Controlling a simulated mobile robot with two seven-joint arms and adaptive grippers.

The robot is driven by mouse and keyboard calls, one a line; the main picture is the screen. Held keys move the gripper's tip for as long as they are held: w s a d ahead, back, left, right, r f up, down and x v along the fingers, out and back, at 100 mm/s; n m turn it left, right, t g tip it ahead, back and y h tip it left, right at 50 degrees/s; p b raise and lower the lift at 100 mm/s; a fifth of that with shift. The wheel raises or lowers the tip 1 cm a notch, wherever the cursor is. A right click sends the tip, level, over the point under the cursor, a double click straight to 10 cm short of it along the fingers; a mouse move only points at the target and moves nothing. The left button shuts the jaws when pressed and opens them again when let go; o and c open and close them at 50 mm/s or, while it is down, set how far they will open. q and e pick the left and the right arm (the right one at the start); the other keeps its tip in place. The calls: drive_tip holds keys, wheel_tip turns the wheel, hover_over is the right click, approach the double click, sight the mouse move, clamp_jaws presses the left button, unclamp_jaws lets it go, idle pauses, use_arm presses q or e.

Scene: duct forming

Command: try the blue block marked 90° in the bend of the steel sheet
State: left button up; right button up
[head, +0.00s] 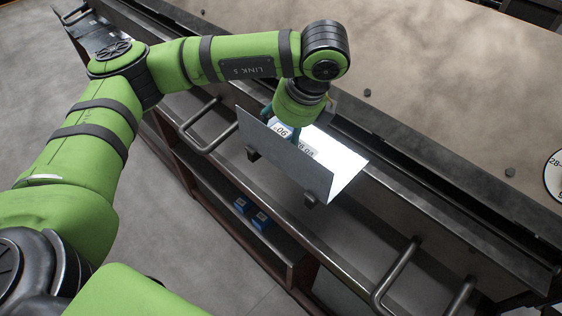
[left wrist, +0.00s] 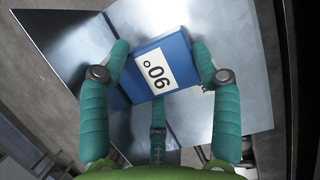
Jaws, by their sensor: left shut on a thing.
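The blue block marked 90° (left wrist: 156,68) is between the fingers of my left gripper (left wrist: 157,72), which is shut on it. The bent steel sheet (head: 340,160) rests on dark supports at the front of the bench in the head view, one leg grey and one bright. It also fills much of the left wrist view (left wrist: 232,90). In the head view my left gripper (head: 283,130) reaches down into the bend, and only the block's white label (head: 282,130) shows clearly. Whether the block touches both legs I cannot tell. My right gripper is not in view.
Two blue blocks (head: 261,220) lie on the shelf below the bench. Metal handles (head: 397,275) stick out along the bench front. A long dark beam (head: 430,165) runs behind the sheet. The grey worktop (head: 440,70) beyond is mostly clear, with a round white dial at the right edge.

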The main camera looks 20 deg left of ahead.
use_arm(q)
drive_tip(key=shift+w+d+r+p, duration=0.15)
drive_tip(key=shift+w+r+p, duration=0.2)
drive_tip(key=shift+r, duration=0.5)
drive_tip(key=shift+w+d+r+p, duration=0.15)
drive_tip(key=shift+w+r, duration=0.25)
drive_tip(key=shift+r, duration=0.45)
drive_tip(key=shift+w+d+r+p, duration=0.15)
drive_tip(key=shift+w+r+p, duration=0.2)
drive_tip(key=shift+r, duration=0.5)
drive_tip(key=shift+w, duration=0.1)
